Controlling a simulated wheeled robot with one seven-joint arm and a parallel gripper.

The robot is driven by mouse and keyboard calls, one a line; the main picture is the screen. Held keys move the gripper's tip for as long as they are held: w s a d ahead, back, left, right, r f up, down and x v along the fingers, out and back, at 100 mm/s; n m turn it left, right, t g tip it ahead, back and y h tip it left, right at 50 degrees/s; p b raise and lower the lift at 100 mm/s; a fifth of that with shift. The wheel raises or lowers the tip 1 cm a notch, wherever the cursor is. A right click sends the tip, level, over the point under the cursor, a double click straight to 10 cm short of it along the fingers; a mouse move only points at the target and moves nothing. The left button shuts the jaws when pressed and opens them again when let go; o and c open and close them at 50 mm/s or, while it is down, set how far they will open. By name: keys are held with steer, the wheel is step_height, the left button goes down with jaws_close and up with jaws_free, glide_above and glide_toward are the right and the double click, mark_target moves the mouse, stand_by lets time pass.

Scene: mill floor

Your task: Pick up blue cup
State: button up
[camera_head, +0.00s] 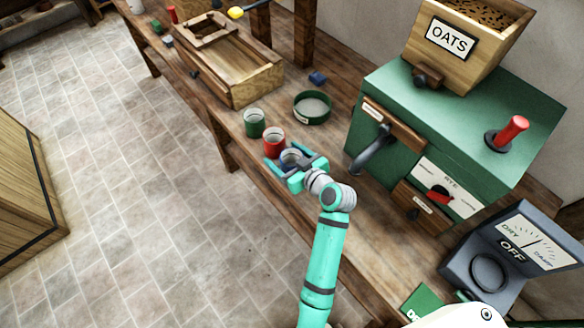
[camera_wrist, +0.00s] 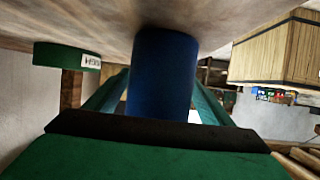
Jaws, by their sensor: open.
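The blue cup (camera_head: 291,155) stands on the wooden bench, at the near end of a row with a red cup and a green cup. My gripper (camera_head: 289,162) is open, with its fingers on either side of the blue cup. Whether a finger touches the cup I cannot tell.
The red cup (camera_head: 274,141) is close beside my gripper, with the green cup (camera_head: 255,122) beyond it. A round green sieve (camera_head: 313,107) lies behind the cups. A green machine (camera_head: 430,125) with an oats hopper (camera_head: 469,40) stands at right. A wooden box (camera_head: 240,75) is farther left.

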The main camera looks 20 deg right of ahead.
steer(key=c, duration=1.3)
steer(key=shift+o, duration=0.2)
steer(key=shift+d, duration=0.1)
steer(key=shift+r, duration=0.1)
